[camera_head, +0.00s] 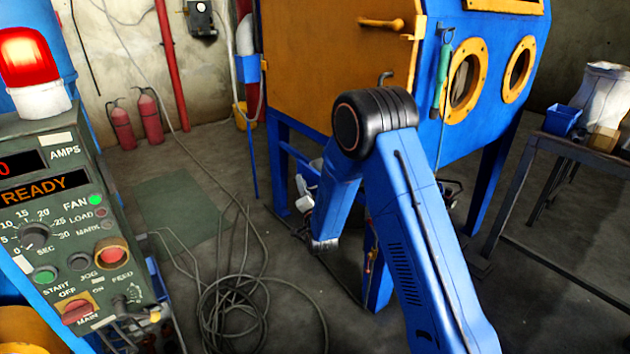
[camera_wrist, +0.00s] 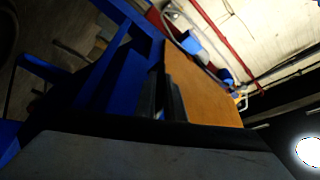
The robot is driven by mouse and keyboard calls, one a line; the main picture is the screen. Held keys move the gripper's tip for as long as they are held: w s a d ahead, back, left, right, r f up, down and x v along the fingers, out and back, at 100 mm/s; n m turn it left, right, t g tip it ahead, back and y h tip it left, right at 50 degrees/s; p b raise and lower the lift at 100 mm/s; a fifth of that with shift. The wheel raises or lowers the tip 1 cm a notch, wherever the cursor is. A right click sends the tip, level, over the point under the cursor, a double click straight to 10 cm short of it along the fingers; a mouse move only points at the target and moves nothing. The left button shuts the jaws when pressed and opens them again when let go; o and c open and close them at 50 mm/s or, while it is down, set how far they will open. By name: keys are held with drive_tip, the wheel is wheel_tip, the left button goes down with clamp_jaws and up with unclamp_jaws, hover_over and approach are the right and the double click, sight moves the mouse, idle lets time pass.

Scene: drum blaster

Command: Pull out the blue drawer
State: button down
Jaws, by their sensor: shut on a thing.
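My gripper (camera_wrist: 168,98) shows in the wrist view as two dark fingers close together, above the wide grey edge of its own body. A dark blue panel (camera_wrist: 122,80), which looks like the blue drawer, lies right beside the fingers on the left. The fingers are shut on a part of it, but the gripped spot is dark and mostly hidden. In the head view my blue arm blocks the lower front of the blue cabinet (camera_head: 465,130), so the drawer and the fingertips cannot be made out there. How far the drawer stands out cannot be told.
The cabinet's orange door (camera_head: 335,60) is above my arm. Loose cables (camera_head: 240,295) lie on the floor at the left, by a control panel (camera_head: 65,225). A table (camera_head: 570,145) stands at the right. Two fire extinguishers (camera_head: 135,120) stand by the wall.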

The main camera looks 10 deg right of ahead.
drive_tip(key=shift+s+a, duration=0.35)
drive_tip(key=shift+a, duration=0.25)
drive_tip(key=shift+s+a, duration=0.35)
drive_tip(key=shift+a, duration=0.2)
drive_tip(key=c, duration=2.1)
unclamp_jaws()
drive_tip(key=v, duration=1.7)
drive_tip(key=shift+s+f, duration=0.15)
